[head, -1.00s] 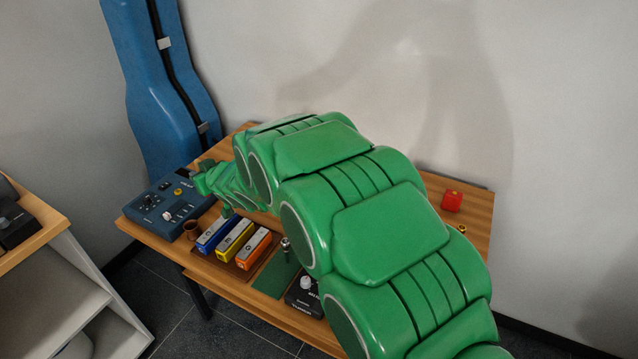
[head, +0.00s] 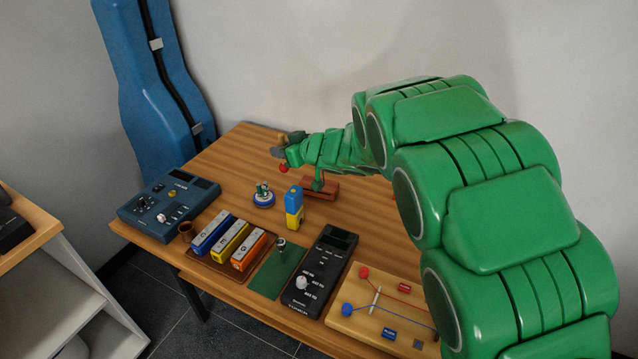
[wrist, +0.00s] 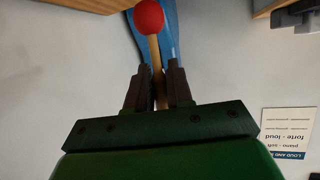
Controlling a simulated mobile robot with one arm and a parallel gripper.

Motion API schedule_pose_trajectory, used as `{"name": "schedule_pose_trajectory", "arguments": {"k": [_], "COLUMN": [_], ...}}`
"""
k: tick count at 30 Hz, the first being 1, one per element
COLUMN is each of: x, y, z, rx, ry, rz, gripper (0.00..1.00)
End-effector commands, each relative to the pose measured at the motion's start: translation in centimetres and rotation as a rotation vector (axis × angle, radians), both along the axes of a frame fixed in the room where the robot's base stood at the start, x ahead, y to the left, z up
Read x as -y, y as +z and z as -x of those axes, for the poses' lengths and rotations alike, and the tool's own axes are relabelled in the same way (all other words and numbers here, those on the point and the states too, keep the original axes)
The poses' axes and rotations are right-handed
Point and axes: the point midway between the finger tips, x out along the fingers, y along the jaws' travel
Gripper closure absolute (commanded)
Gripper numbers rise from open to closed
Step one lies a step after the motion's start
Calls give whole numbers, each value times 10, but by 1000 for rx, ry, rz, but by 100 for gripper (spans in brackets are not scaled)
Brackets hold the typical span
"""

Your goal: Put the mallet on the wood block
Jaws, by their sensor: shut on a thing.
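The mallet has a red ball head (head: 283,168) and a thin pale wooden stick. In the wrist view its red head (wrist: 149,18) is up and beyond the fingertips, with the stick between the fingers. My gripper (wrist: 157,88) is shut on the stick. In the head view my gripper (head: 286,150) is over the back of the table, with the red head just below it. The wood block (head: 325,189) appears as a reddish-brown bar on the table, to the right of and nearer than the mallet head. My arm partly covers it.
A blue box on a yellow one (head: 294,207) stands close in front of the block. A blue round base (head: 264,201) is to its left. Coloured harmonicas (head: 231,239), a black tuner (head: 318,275) and a wired board (head: 384,312) fill the front. The table's back left is clear.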

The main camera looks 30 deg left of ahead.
Motion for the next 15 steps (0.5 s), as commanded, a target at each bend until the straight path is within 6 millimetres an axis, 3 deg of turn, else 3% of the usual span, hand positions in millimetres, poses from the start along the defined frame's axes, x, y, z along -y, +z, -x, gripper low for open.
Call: {"name": "schedule_pose_trajectory", "arguments": {"k": [9, 15], "x": [74, 106], "y": [0, -1], "z": [-25, -31], "rx": [-1, 3], "ry": [-1, -1], "rz": [1, 0], "gripper": [100, 100]}}
